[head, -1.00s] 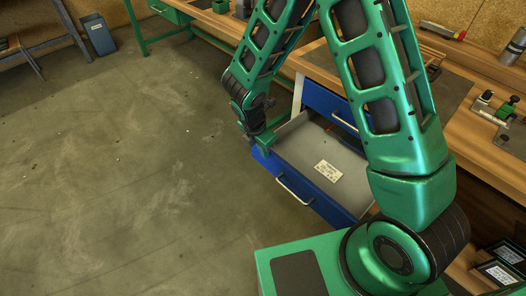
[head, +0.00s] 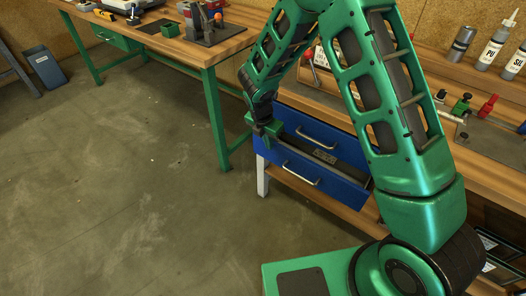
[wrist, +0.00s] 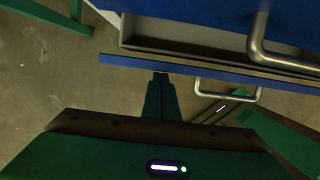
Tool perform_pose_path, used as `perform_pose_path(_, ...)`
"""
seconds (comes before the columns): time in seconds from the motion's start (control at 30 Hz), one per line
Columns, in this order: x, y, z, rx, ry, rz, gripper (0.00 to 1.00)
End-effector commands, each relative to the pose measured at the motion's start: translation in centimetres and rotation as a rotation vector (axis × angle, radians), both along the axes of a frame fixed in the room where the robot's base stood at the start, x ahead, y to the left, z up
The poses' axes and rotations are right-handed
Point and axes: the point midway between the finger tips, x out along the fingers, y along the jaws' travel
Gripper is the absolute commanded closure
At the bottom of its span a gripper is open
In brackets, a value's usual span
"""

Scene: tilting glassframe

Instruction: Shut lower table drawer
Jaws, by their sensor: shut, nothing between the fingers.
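The lower table drawer (head: 335,182) has a blue front and a silver bar handle. It stands part-way out below the blue upper drawer (head: 325,132), with a narrow dark strip of its inside and part of a pale label showing. In the wrist view the lower drawer's front edge (wrist: 215,69) crosses the picture, with a gap behind it. My gripper (head: 265,136) is at the left end of the drawer front. Its fingers (wrist: 160,80) are shut and empty, tips at the front's edge; I cannot tell whether they touch it.
The wooden workbench (head: 485,145) above holds tools and bottles. A second bench with green legs (head: 214,118) stands at the back left, and a blue-grey bin (head: 45,67) beyond it. The concrete floor (head: 120,200) at left is clear.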

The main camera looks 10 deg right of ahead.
Motion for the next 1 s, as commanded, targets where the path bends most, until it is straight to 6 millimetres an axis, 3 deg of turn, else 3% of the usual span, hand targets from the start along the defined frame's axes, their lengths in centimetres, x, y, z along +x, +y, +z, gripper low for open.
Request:
perform_pose_path(0.17,1.4,-1.4,0.0,0.0,0.0,-0.001,1.0)
perform_pose_path(0.4,2.0,-1.9,0.0,0.001,-0.001,0.001,1.0)
perform_pose_path(0.83,1.9,-1.8,0.0,0.0,0.0,0.002,1.0)
perform_pose_path(1.0,1.1,-0.7,0.0,0.001,0.001,0.003,1.0)
